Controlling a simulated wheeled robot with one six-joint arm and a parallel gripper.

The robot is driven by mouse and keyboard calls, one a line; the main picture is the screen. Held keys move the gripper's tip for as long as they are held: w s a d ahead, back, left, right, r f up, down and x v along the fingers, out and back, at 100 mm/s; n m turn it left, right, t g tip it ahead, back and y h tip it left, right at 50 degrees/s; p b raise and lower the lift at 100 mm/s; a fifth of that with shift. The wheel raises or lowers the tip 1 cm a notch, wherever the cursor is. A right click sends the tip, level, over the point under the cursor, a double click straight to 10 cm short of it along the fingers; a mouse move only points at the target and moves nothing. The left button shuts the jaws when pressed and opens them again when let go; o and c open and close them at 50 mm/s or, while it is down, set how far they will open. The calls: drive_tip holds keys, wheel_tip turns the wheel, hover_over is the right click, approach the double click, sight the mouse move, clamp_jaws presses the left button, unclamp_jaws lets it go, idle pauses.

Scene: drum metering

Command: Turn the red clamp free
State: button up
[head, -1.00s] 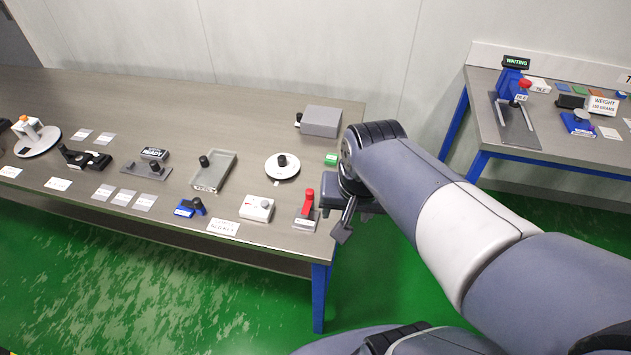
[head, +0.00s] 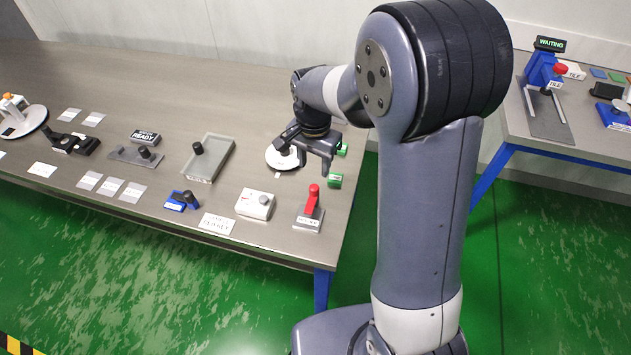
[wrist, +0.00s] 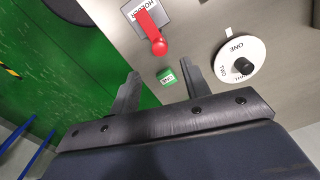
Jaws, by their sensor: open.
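The red clamp (head: 312,200) is a red lever with a round knob, standing on a small grey base plate (head: 308,220) near the front right corner of the left bench. In the wrist view the clamp (wrist: 152,32) shows at the top, with its red ball toward me and its lettered plate partly cut off by the frame edge. My gripper (head: 313,158) is open and empty above the bench, behind the clamp in the head view. In the wrist view its two fingers (wrist: 161,83) are spread, apart from the clamp, with a green block (wrist: 167,78) seen between them.
A white dial with a black knob (wrist: 243,66) lies beside the clamp. A grey tray (head: 211,158) and blue clip (head: 182,201) lie farther left. The bench's right edge is close by.

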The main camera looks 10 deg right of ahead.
sight(314, 187)
wheel_tip(314, 187, down, 9)
drive_tip(key=shift+r+p, duration=0.1)
drive_tip(key=shift+p, duration=0.4)
drive_tip(key=shift+c, duration=0.2)
clamp_jaws()
